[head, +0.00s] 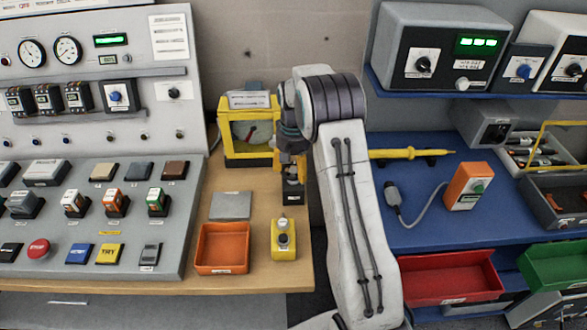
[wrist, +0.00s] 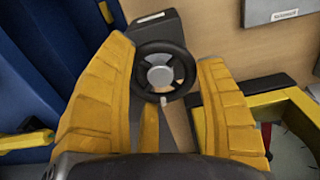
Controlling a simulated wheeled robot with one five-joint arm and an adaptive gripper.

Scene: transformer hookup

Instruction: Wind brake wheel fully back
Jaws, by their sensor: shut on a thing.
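The brake wheel (wrist: 183,55), a small dark handwheel with a grey hub, sits between the fingers of my gripper (wrist: 165,70) in the wrist view. The yellow fingers stand on both sides of it and are closed on its rim. A small pale mark shows at the rim's lower edge. The wheel's dark mount (wrist: 150,27) is behind it. In the head view my gripper (head: 292,172) is at the back right of the wooden bench, beside a yellow-framed machine (head: 231,160). My arm hides most of the wheel there.
The yellow frame with a dial (wrist: 297,140) is close to the right finger. An orange tray (head: 222,248), a grey plate (head: 230,206) and a yellow button box (head: 284,240) lie in front on the bench. A blue workbench (head: 430,228) stands to the right.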

